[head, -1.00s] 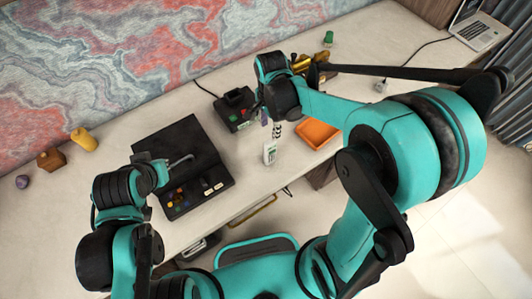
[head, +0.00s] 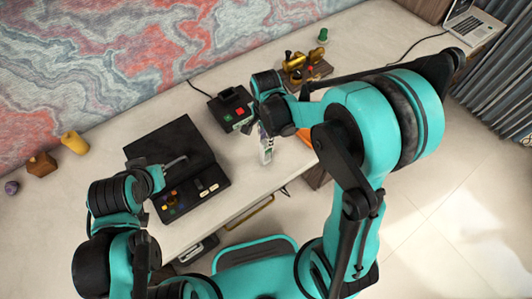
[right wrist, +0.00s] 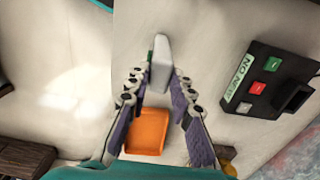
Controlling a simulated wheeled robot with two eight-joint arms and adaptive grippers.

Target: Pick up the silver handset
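The silver handset (head: 266,155) stands near the front edge of the desk in the head view, its top hidden by my right gripper (head: 262,130). In the right wrist view the pale grey handset (right wrist: 161,62) is at upper middle, with a bit of green at its left side. My right gripper (right wrist: 158,92) is open, its purple-padded fingers on either side of the handset's near end with gaps showing. I cannot tell whether they touch it. My left gripper (head: 160,176) hangs over the black case; its fingers are too unclear to read.
An orange tray (right wrist: 147,132) lies close by. A black box (head: 232,108) with red and green buttons stands behind the gripper. An open black case (head: 175,150) is at left, a brass device (head: 305,66) at back right. Yellow (head: 75,142) and brown (head: 42,164) objects stand far left.

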